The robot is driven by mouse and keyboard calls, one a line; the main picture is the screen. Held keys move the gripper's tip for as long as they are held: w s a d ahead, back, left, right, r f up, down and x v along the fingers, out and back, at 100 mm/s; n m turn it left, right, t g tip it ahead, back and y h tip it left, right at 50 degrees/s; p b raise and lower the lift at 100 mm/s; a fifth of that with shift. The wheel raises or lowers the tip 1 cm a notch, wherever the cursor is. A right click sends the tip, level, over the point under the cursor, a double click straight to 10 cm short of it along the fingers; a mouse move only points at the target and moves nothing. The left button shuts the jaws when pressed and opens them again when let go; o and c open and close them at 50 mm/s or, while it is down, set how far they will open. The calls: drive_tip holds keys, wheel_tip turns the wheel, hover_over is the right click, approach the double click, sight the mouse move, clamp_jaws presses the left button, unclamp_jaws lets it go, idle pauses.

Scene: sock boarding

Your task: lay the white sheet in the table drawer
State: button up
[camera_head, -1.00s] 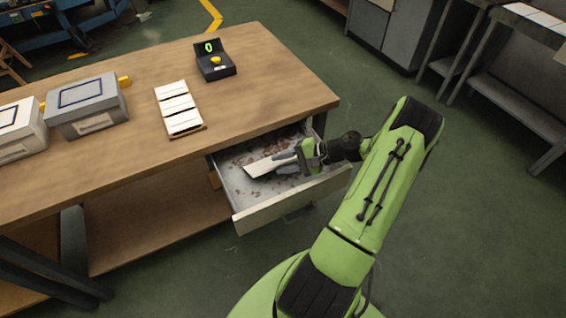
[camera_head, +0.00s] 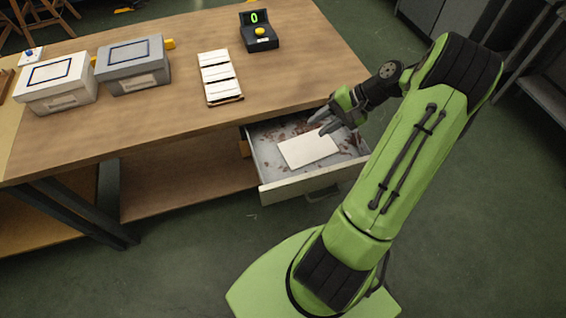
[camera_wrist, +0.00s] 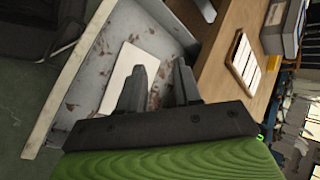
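The white sheet (camera_head: 308,149) lies flat on the floor of the open table drawer (camera_head: 312,184). In the wrist view the sheet (camera_wrist: 121,75) also rests inside the drawer (camera_wrist: 62,92), partly hidden behind one finger. My gripper (camera_head: 322,122) is above the drawer's back right part, apart from the sheet. In the wrist view its two fingers (camera_wrist: 160,75) are spread with nothing between them.
The wooden table (camera_head: 180,120) carries a white box (camera_head: 62,97), a grey box (camera_head: 137,82), a tray of white strips (camera_head: 238,98) and a black device with a yellow button (camera_head: 262,44). Reddish-brown scraps lie on the drawer floor. The drawer front stands out from the table.

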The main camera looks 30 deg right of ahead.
drive_tip(key=s+a+r+n+g+h, duration=0.1)
drive_tip(key=a+r+n+h, duration=0.25)
drive_tip(key=a+r, duration=0.4)
drive_tip(key=s+a+r+n+g+h, duration=0.15)
drive_tip(key=a+r+n, duration=0.25)
drive_tip(key=a, duration=0.6)
drive_tip(key=s+a+r+n+t+h, duration=0.1)
drive_tip(key=s+a+r+n, duration=0.1)
drive_tip(key=s, duration=0.3)
drive_tip(key=s+a+r+n+t+h, duration=0.1)
drive_tip(key=s+a+r+t, duration=0.1)
drive_tip(key=s, duration=0.3)
drive_tip(key=shift+s+a+n, duration=0.3)
drive_tip(key=shift+a+n, duration=0.05)
drive_tip(key=shift+a, duration=0.25)
